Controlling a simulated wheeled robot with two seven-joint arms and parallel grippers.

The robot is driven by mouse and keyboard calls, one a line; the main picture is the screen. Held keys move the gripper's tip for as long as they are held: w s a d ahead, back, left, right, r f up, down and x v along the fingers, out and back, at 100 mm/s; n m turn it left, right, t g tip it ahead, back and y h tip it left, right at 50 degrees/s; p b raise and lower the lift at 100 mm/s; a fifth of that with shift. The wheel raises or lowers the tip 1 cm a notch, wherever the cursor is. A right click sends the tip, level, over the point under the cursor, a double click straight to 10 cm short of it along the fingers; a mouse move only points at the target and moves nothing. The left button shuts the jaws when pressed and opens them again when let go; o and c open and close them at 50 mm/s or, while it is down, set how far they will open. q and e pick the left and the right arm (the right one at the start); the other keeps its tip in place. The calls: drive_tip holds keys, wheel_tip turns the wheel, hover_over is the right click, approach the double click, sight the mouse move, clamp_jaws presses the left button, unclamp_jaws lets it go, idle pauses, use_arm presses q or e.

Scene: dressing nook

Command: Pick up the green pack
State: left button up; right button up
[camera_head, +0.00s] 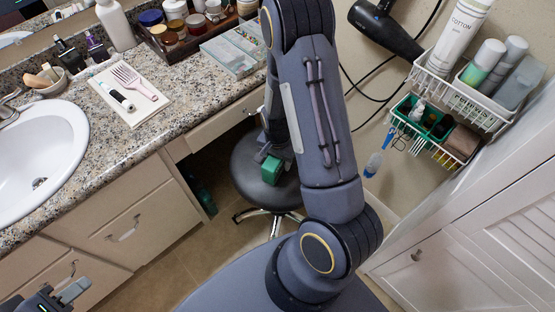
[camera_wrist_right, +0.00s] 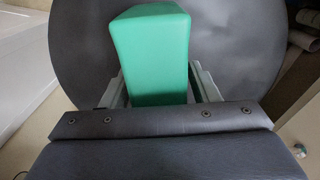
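The green pack (camera_head: 271,170) is a small block at the round dark stool (camera_head: 252,186). In the right wrist view the pack (camera_wrist_right: 150,55) stands up between the two fingers of my right gripper (camera_wrist_right: 160,88). Both fingers lie against its sides with no clear gap, and its body hides their inner faces. In the head view my right gripper (camera_head: 276,150) is partly hidden behind my own arm. I cannot tell whether the pack is clear of the seat. My left gripper (camera_head: 58,293) is at the bottom left corner, partly cut off, apparently open and empty.
A speckled counter (camera_head: 160,105) with a sink (camera_head: 38,150) and a white tray (camera_head: 125,92) is on the left. Wire baskets (camera_head: 465,95) and a hair dryer (camera_head: 385,28) hang on the right wall. White cabinet doors (camera_head: 490,240) bound the right side.

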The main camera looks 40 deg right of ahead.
drive_tip(key=c, duration=0.9)
drive_tip(key=shift+c, duration=0.3)
drive_tip(key=shift+r, duration=0.2)
